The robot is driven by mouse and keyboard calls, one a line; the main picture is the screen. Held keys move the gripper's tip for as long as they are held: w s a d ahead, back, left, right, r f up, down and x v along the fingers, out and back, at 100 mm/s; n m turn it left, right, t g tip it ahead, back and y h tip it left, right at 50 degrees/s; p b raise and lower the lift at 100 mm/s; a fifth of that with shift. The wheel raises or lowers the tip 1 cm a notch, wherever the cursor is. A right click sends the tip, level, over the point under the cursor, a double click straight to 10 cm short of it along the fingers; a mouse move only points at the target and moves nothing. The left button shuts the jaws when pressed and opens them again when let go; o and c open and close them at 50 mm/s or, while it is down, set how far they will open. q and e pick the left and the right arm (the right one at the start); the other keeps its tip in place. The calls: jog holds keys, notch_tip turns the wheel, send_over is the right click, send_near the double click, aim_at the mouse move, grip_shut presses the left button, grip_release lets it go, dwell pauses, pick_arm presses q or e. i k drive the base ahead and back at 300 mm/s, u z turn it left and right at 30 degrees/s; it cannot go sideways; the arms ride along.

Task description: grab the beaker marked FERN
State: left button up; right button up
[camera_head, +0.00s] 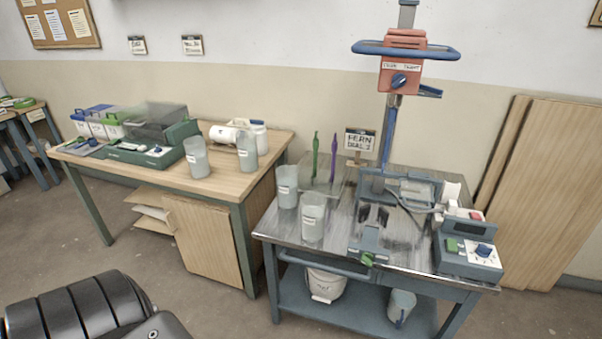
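Two grey translucent beakers with white labels stand upright on the left part of the metal-topped table: one further back (287,187) and one nearer the front (313,218). Two similar beakers stand on the wooden table, one at its front middle (197,158) and one towards its right end (247,152). The beaker labels are too small to read, so I cannot tell which one is marked FERN. A small sign (360,141) at the back of the metal table reads FERN, DIAL 3.
Green and purple sticks stand at the back. A white bucket (325,285) and another container (401,307) are on the lower shelf.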

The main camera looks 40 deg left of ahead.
aim_at(246, 141)
jog(key=z, duration=0.7)
jog(key=k, duration=1)
jog(key=u, duration=1.95)
jog(key=i, duration=0.5)
